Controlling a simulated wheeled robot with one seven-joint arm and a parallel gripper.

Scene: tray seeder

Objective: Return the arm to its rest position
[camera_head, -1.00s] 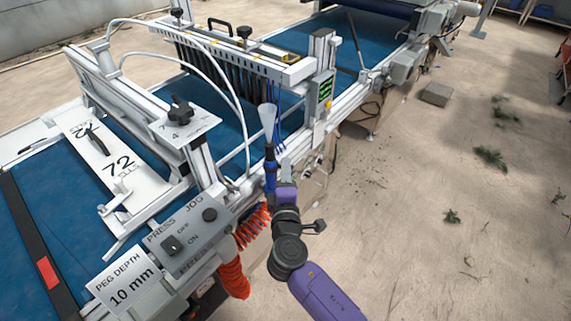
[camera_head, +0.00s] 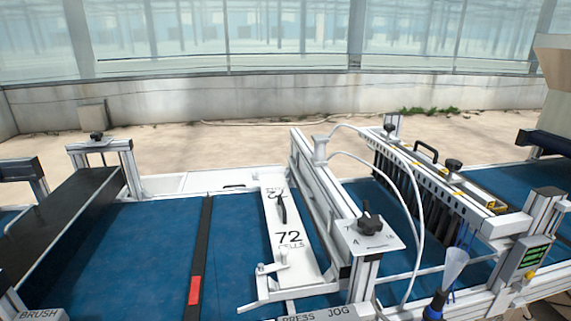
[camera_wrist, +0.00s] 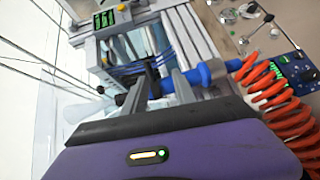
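A blue tool with a clear cone (camera_head: 455,265) shows at the lower right of the head view. In the wrist view, the blue tool (camera_wrist: 205,74) lies across the picture at my gripper's fingers (camera_wrist: 166,84), with an orange coiled hose (camera_wrist: 275,100) at its right end. A pale cone shape (camera_wrist: 85,110) is blurred at the left. The two fingers stand apart with some blue between them. Whether they press on the tool cannot be told. My arm and gripper are out of the head view, apart from any part hidden at its lower edge.
The seeder's blue belt (camera_head: 150,250) runs across the head view. A white press frame (camera_head: 305,190), a knob plate (camera_head: 372,240) and a control box (camera_head: 522,258) stand along it. A low wall (camera_head: 250,105) and bare sandy floor lie behind.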

